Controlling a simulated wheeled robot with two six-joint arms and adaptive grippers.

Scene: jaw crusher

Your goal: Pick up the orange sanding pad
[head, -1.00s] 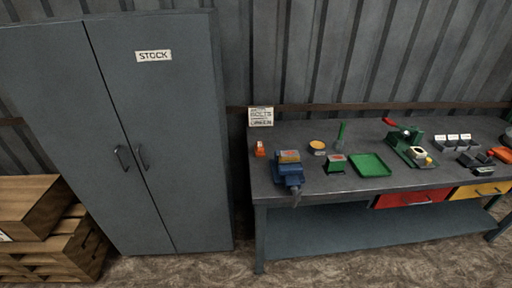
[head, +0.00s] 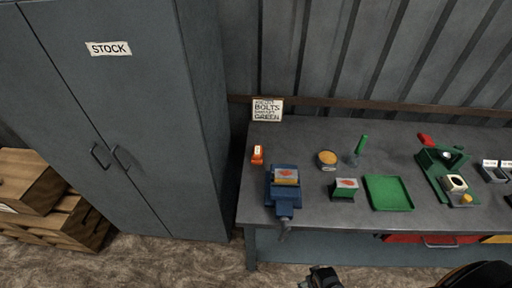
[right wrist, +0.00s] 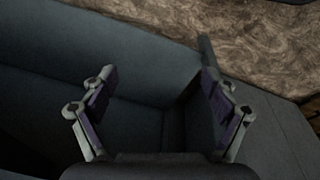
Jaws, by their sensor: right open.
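A small orange block (head: 257,155) with a pale patch stands at the left end of the workbench, behind the blue vise; it appears to be the sanding pad, but its details are too small to be sure. My right gripper (right wrist: 158,62) is open in the right wrist view, with nothing between its fingers. That view shows grey panels and the brown floor, and no pad. A dark gripper part shows at the bottom edge of the head view, in front of the bench and well away from the orange block. My left gripper is not clearly seen.
The blue vise (head: 284,188) sits at the bench's front edge. A round tin (head: 327,159), a green-sided box (head: 344,188), a green tray (head: 389,193) and a green machine (head: 444,172) stand to its right. A sign (head: 267,109) stands behind; the stock cabinet (head: 112,140) is left.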

